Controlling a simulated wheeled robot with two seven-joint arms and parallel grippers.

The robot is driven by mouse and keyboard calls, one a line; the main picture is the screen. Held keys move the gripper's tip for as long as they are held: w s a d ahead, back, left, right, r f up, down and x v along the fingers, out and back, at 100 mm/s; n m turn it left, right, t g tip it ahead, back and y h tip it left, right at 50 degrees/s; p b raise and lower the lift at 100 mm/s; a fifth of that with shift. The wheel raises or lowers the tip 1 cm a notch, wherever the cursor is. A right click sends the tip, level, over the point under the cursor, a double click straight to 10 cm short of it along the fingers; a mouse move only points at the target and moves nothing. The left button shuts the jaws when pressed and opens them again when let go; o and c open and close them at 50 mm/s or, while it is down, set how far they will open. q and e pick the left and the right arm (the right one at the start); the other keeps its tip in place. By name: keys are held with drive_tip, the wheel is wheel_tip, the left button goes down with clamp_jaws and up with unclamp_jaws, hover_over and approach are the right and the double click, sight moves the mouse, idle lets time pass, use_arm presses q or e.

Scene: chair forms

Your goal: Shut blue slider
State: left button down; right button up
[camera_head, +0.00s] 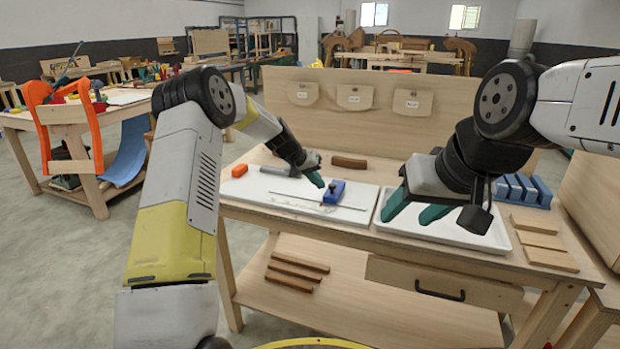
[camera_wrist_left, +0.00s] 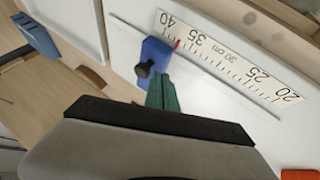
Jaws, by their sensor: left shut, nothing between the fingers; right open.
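The blue slider (camera_head: 335,190) sits on a thin straight rail (camera_head: 290,197) on a white board (camera_head: 250,200) on the workbench. In the left wrist view the slider (camera_wrist_left: 155,60) has a black knob (camera_wrist_left: 145,69) and stands near the 40 end of a printed scale (camera_wrist_left: 230,60), by a red mark (camera_wrist_left: 177,44). My left gripper (camera_head: 317,181) is shut and empty, its green fingertips (camera_wrist_left: 163,95) right beside the slider, on the side toward the lower numbers. I cannot tell whether they touch. My right gripper (camera_head: 420,212) is open and empty above the white tray (camera_head: 440,237).
An orange block (camera_head: 240,170) lies at the board's left end and a brown block (camera_head: 349,162) behind it. A blue rack (camera_head: 522,190) and wooden planks (camera_head: 540,240) are at the right. An upright wooden panel (camera_head: 330,120) stands behind the bench.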

sight(332, 196)
use_arm(q)
drive_tip(key=shift+d, duration=0.35)
drive_tip(key=shift+d, duration=0.1)
drive_tip(key=shift+s+d, duration=0.35)
drive_tip(key=shift+d, duration=0.55)
drive_tip(key=shift+s+d, duration=0.3)
drive_tip(key=shift+d, duration=0.55)
